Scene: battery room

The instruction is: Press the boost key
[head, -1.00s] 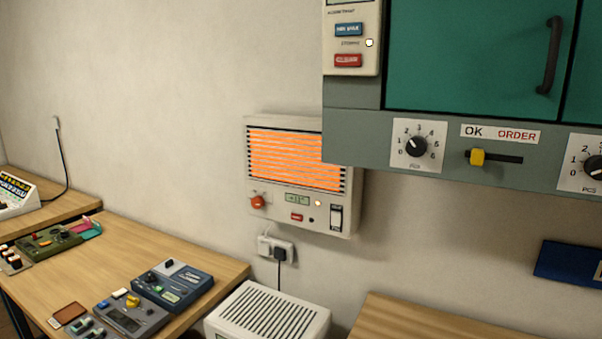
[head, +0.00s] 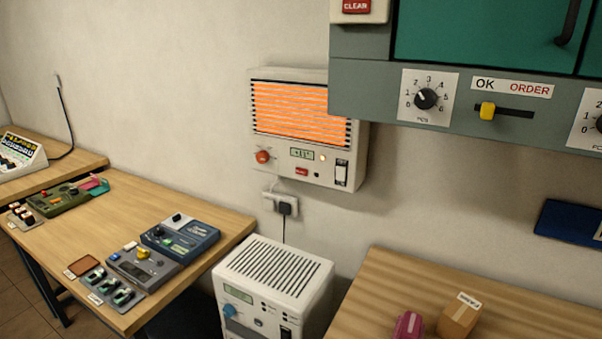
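A white wall heater (head: 258,140) with a glowing orange grille hangs on the wall in the middle of the head view. Its lower panel holds a red knob (head: 263,157), a small display (head: 302,154), a lit round lamp (head: 323,158), a small red key (head: 301,171) and a rocker switch (head: 341,173). The lettering on the red key is too small to read, so I cannot tell whether it is the boost key. Neither of my grippers is in view.
A green cabinet (head: 480,35) overhangs the heater's upper right. A white floor unit (head: 262,293) stands below it. The left table (head: 115,226) carries several devices; the right table (head: 390,285) bears a cardboard box (head: 459,316) and a pink object (head: 408,326).

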